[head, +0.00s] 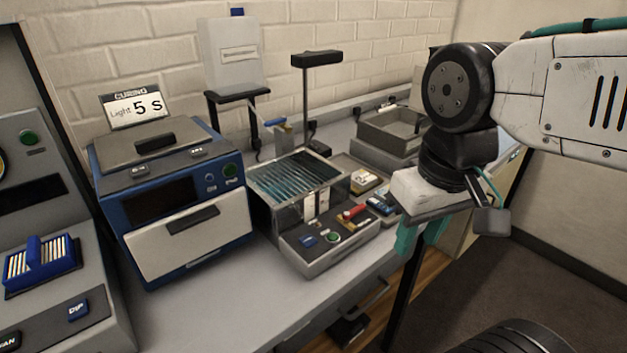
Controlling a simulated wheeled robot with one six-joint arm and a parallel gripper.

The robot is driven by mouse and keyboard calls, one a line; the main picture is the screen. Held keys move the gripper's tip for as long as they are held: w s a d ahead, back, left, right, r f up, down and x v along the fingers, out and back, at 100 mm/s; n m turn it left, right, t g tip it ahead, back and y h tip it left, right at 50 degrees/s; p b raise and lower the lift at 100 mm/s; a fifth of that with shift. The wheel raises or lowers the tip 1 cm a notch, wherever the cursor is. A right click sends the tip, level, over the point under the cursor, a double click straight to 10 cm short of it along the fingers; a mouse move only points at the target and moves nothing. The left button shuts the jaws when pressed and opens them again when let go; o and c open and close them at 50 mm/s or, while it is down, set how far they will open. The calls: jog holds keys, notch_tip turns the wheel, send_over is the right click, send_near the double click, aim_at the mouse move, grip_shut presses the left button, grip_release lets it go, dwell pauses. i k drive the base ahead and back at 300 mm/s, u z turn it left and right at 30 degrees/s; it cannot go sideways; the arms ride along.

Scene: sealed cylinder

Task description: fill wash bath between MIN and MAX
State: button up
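The wash bath (328,207) is a clear-walled tank on the bench in the middle of the head view. Pale teal bars or slats show across its top. A small white label is on its front wall; its marks and any liquid level are too small to read. A pale container (231,55) with a blue cap stands on a dark stand behind it. A tap with a blue lever (274,122) is below the container, at the bath's back edge. My gripper (420,240) hangs right of the bath, past the bench's front edge. Its teal fingers are apart, with nothing seen between them.
A blue curing box (190,235) with a "Light 5 S" sign stands left of the bath. A grey control panel (332,244) with buttons is before the bath. A dark-topped post (306,100) rises behind it. A grey open tray (392,135) is at back right.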

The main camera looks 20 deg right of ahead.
aim_at(282, 119)
jog(key=i, duration=0.3)
jog(key=u, duration=0.05)
jog(key=k, duration=0.5)
jog(key=u, duration=0.7)
jog(key=i, duration=0.6)
jog(key=z, duration=0.75)
